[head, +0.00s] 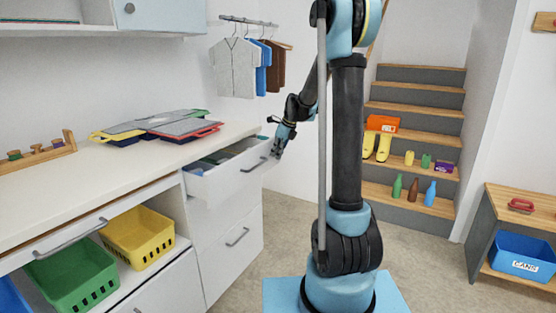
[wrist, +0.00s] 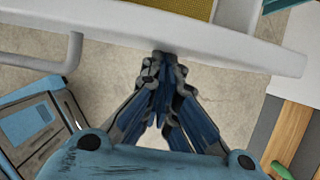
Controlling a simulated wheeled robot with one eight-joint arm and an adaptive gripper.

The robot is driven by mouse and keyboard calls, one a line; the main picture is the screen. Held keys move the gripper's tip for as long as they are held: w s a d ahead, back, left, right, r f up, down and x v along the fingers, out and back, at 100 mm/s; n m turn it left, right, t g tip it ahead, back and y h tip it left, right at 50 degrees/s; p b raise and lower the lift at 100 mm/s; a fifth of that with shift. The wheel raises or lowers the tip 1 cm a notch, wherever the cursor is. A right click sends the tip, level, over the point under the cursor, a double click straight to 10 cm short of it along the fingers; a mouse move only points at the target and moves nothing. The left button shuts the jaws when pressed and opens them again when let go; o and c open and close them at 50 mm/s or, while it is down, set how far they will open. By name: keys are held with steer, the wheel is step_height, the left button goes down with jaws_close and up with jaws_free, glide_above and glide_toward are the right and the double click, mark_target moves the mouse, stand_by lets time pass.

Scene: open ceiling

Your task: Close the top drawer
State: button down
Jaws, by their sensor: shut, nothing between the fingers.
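The top drawer (head: 226,181) is the white one under the right end of the counter. It is pulled out, with some items visible inside. Its grey bar handle (head: 255,165) is on the front face. My gripper (head: 277,150) is at the right end of the drawer front, outside the drawer. In the wrist view, my gripper's fingers (wrist: 163,62) are together and empty. Their tips are at the white drawer front (wrist: 225,42), close to or touching it; I cannot tell which. The handle (wrist: 73,52) is to their left. A yellow item (wrist: 188,8) lies in the drawer.
A shut-looking drawer (head: 230,236) is below. The counter (head: 110,165) holds folders (head: 160,126). Green (head: 75,272) and yellow (head: 138,238) baskets sit underneath at left. Clothes hang on a rail (head: 248,21) behind. Stairs (head: 415,100) rise at right. Open floor (head: 425,255) lies right of my base.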

steer(key=w+a, duration=0.2)
steer(key=a, duration=0.1)
steer(key=w+a, duration=0.2)
steer(key=a, duration=0.2)
steer(key=w+a, duration=0.2)
steer(key=a, duration=0.1)
steer(key=shift+w+a, duration=0.15)
steer(key=shift+w, duration=0.05)
